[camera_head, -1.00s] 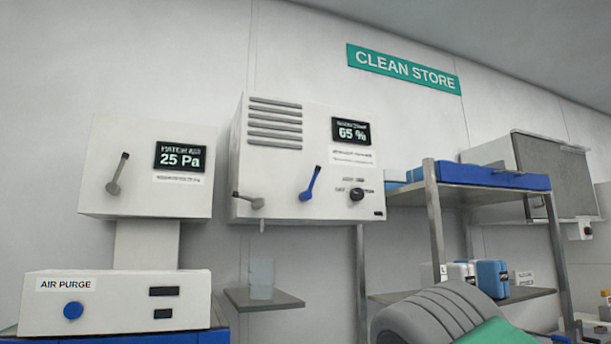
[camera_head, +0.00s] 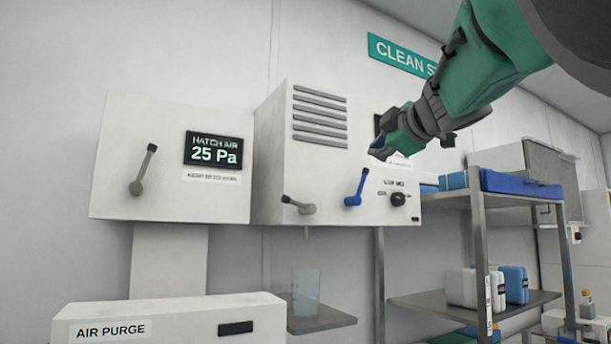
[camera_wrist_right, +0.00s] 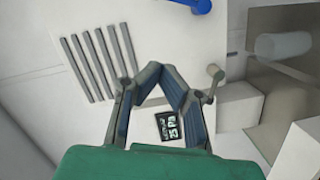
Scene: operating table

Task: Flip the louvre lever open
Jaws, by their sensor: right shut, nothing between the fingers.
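The white wall unit with louvre slats (camera_head: 320,117) carries two levers, and I cannot read which one is labelled for the louvre. A blue lever (camera_head: 356,188) tilts up to the right from its pivot. A grey lever (camera_head: 298,205) lies nearly flat, its handle to the left. My right gripper (camera_head: 380,153) is shut and empty, above and right of the blue lever and apart from it. In the right wrist view the gripper (camera_wrist_right: 160,76) faces the unit; slats (camera_wrist_right: 97,65) show left, the blue lever (camera_wrist_right: 198,5) at the top edge. My left gripper is out of view.
A hatch air box (camera_head: 170,165) with its own grey lever (camera_head: 143,170) stands left of the unit. An air purge box (camera_head: 170,318) is below. A metal shelf (camera_head: 500,202) with blue and white containers stands right. My right arm covers part of the unit's display and the green sign.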

